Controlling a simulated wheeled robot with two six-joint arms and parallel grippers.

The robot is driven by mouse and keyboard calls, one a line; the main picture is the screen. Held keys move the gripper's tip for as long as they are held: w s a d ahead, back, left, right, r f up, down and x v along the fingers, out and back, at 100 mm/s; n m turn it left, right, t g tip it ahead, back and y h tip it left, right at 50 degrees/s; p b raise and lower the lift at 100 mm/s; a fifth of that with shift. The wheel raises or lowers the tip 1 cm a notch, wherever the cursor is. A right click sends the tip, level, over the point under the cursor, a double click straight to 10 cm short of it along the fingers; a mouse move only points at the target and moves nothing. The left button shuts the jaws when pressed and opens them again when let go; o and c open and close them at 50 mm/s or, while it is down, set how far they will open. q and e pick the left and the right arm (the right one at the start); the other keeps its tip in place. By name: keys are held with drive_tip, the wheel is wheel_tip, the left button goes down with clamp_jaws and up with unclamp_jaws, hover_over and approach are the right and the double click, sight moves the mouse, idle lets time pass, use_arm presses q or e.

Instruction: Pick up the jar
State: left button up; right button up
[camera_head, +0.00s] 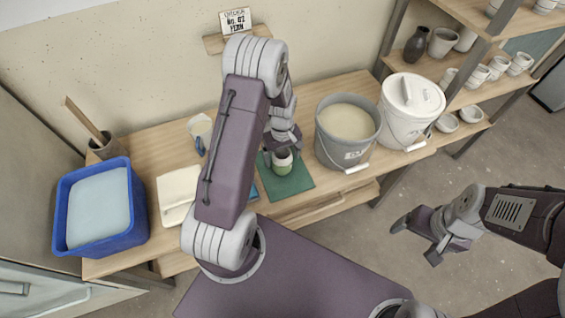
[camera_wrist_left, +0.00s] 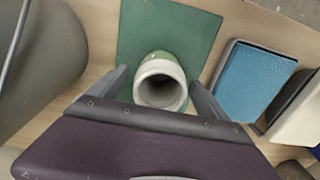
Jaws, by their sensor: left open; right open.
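The jar (camera_head: 282,163) is small, green below with a pale rim, and stands upright on a dark green mat (camera_head: 292,182) on the wooden table. In the left wrist view the jar (camera_wrist_left: 160,82) shows its open mouth, with the green mat (camera_wrist_left: 140,28) under and beyond it. My left gripper (camera_wrist_left: 160,88) is open, with one finger on either side of the jar; I cannot tell whether they touch it. In the head view my left gripper (camera_head: 282,152) partly hides the jar. My right gripper (camera_head: 415,238) is open and empty, out over the floor right of the table.
A grey bucket (camera_head: 334,150) and a white lidded bucket (camera_head: 404,132) stand right of the mat. A blue tub (camera_head: 68,218) stands at the left, with a cream block (camera_head: 176,190) and a cup (camera_head: 200,126) nearer the arm. A blue tile (camera_wrist_left: 252,78) lies beside the mat.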

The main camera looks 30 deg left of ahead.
use_arm(q)
wheel_tip(320, 180, down, 4)
drive_tip(key=shift+s+f+b, duration=0.1)
drive_tip(key=shift+b, duration=0.2)
drive_tip(key=shift+f, duration=0.45)
drive_tip(key=shift+r, duration=0.1)
drive_tip(key=c, duration=1.8)
